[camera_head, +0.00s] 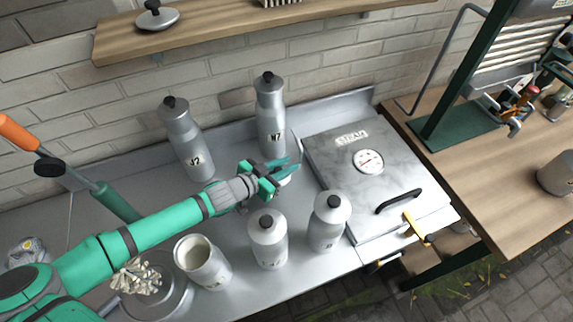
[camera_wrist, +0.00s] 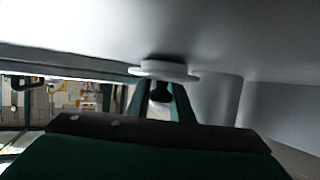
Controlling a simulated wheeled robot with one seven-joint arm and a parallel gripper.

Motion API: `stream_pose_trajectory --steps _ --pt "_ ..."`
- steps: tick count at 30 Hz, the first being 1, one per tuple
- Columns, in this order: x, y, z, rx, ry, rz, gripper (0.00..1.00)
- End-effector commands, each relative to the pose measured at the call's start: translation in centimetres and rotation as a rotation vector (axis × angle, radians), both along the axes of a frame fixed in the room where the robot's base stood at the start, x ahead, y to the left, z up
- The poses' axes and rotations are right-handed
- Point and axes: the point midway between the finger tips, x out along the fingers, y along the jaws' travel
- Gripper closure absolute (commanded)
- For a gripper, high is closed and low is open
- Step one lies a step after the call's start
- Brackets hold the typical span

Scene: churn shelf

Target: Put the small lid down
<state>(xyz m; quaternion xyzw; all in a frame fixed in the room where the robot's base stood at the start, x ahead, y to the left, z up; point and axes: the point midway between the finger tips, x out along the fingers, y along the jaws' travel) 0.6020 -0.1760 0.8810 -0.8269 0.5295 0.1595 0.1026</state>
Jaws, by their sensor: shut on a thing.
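My gripper (camera_head: 280,172) is low over the metal counter, in front of the bottle marked H7 (camera_head: 270,118). In the wrist view the gripper (camera_wrist: 160,98) is shut on the dark knob of the small lid (camera_wrist: 165,70). The lid is a pale round disc, and a pale edge of it shows under the fingers in the head view (camera_head: 286,182). The disc is close to a smooth grey surface; I cannot tell whether it touches. An open canister (camera_head: 190,251) with no lid stands at the front left of the counter.
Bottle J2 (camera_head: 188,142) stands behind left, and two lidded bottles (camera_head: 268,240) (camera_head: 327,222) stand in front. A steam box (camera_head: 328,156) is at right. A bowl of pale pieces (camera_head: 172,298) is at front left. Another lid (camera_head: 157,17) lies on the wall shelf (camera_head: 215,31).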

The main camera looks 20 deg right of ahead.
Motion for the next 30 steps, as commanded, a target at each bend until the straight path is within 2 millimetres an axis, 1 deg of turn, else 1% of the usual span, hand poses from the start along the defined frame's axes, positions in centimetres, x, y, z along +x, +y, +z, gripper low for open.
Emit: stream_pose_trajectory --steps 4,5,6,7,17,19,23,30 --pt "0.1 0.1 -0.2 0.0 0.0 0.002 1.0" --pt "0.1 0.2 -0.2 0.0 0.0 0.003 0.73" --pt "0.1 0.2 -0.2 0.0 0.0 0.003 0.63" --pt "0.1 0.2 -0.2 0.0 0.0 0.003 0.61" --pt "0.1 0.3 0.0 0.0 0.0 0.004 0.61" --pt "-0.1 0.8 0.2 0.001 0.0 0.005 0.61" --pt "-0.7 2.6 0.9 0.002 0.0 0.009 0.61" --pt "-2.7 6.6 2.7 0.004 -0.001 0.008 0.61"
